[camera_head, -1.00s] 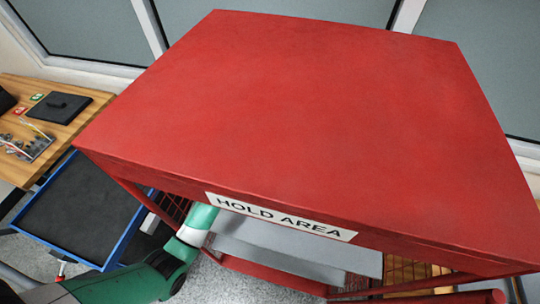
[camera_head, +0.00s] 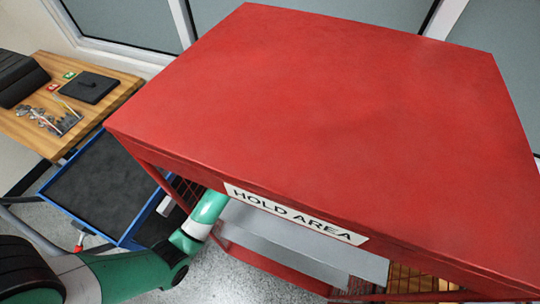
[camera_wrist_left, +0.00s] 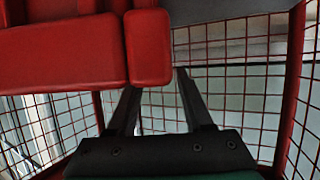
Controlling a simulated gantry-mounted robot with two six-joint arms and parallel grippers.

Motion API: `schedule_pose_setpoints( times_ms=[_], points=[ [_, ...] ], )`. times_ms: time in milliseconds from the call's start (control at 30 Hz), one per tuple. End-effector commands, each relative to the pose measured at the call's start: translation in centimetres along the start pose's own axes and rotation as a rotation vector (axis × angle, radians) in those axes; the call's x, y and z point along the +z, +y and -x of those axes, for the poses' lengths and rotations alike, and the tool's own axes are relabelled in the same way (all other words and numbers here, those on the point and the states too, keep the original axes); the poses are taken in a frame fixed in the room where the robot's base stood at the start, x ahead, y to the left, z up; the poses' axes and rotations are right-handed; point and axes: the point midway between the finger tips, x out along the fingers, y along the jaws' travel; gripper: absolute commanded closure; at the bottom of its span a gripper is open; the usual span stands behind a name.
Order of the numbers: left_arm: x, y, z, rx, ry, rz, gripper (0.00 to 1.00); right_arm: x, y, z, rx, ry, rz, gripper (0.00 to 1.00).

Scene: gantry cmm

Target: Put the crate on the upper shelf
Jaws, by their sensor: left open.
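The red rack (camera_head: 330,90) marked HOLD AREA fills the head view, and its flat top hides most of the inside. A grey shelf (camera_head: 285,240) shows below the sign; which level it is I cannot tell. My left arm reaches under the top, so its gripper is hidden there. In the left wrist view my left gripper (camera_wrist_left: 158,88) is open, with wire mesh visible between its fingers. A red, round-edged object (camera_wrist_left: 60,55) stands close at the upper left and overlaps the left fingertip; I cannot tell whether it is the crate or touches the gripper. My right gripper is not in view.
Mesh side panels (camera_wrist_left: 235,85) and red posts (camera_wrist_left: 291,85) surround the left gripper. A blue-rimmed cart (camera_head: 130,232) with a dark top stands left of the rack. A wooden bench (camera_head: 30,125) with small parts is behind it.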

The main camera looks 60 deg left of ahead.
Motion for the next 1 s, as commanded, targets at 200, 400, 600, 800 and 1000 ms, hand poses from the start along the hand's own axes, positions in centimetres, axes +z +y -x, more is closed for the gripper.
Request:
schedule_pose_setpoints(
  times_ms=[200, 400, 600, 800, 1000],
  points=[
    [-0.2, -0.1, 5.7, -0.002, 0.000, 0.002, 0.49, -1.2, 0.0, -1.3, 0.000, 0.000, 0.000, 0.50],
    [-0.1, 0.0, 8.6, -0.001, 0.000, 0.001, 0.49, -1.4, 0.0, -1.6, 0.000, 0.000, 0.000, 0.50],
    [0.0, 0.0, 9.1, 0.000, 0.000, 0.001, 0.49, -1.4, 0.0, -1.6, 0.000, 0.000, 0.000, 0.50],
    [0.0, 0.0, 9.1, 0.000, 0.000, 0.000, 0.49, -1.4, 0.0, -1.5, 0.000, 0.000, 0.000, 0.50],
    [0.0, 0.0, 9.0, 0.000, 0.001, 0.000, 0.49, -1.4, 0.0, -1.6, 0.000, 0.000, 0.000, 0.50]
  ],
)
